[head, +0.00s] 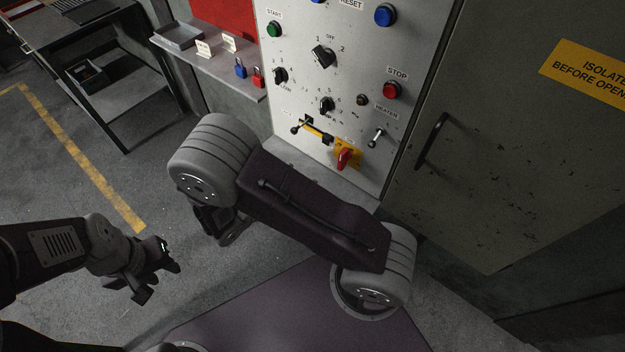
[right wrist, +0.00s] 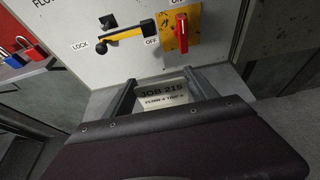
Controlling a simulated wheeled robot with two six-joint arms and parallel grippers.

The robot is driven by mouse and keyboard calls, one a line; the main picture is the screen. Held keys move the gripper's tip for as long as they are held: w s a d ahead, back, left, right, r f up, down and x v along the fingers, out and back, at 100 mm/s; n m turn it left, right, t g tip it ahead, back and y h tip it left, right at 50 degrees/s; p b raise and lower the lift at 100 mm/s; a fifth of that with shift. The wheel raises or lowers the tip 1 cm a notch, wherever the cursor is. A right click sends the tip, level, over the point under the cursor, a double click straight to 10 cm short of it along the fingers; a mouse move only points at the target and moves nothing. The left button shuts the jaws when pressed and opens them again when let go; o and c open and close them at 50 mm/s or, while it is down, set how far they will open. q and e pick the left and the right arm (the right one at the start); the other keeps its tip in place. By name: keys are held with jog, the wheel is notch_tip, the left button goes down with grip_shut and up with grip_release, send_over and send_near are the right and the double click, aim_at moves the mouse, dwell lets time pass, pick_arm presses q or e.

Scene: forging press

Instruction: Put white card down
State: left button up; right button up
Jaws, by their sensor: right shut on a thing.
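In the right wrist view, a white card (right wrist: 163,97) printed "JOB 215" sits between the two fingers of my right gripper (right wrist: 164,84), which is shut on it. The control panel's grey ledge or base lies beyond; I cannot tell whether the card touches anything. In the head view my right arm hides this gripper and card. My left gripper (head: 153,274) is open and empty over the floor at the lower left. Two small white cards (head: 203,48) (head: 229,43) stand on the grey wall shelf (head: 225,72).
The control panel (head: 345,60) carries knobs, buttons, a yellow-black lock lever (right wrist: 122,35) and a red switch (right wrist: 181,33). Blue (head: 240,70) and red (head: 258,78) padlocks are at the shelf's edge. A cabinet door with a handle (head: 430,140) stands right. Floor is clear at left.

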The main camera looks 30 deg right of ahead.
jog(key=x, duration=0.5)
jog(key=a+f+x, duration=0.1)
jog(key=x, duration=0.2)
jog(key=shift+w+d+f, duration=0.25)
jog(key=shift+w+d, duration=0.05)
jog(key=shift+w, duration=0.2)
jog(key=shift+f, duration=2)
jog(key=shift+s+f, duration=0.1)
jog(key=shift+f, duration=0.05)
jog(key=o, duration=1.3)
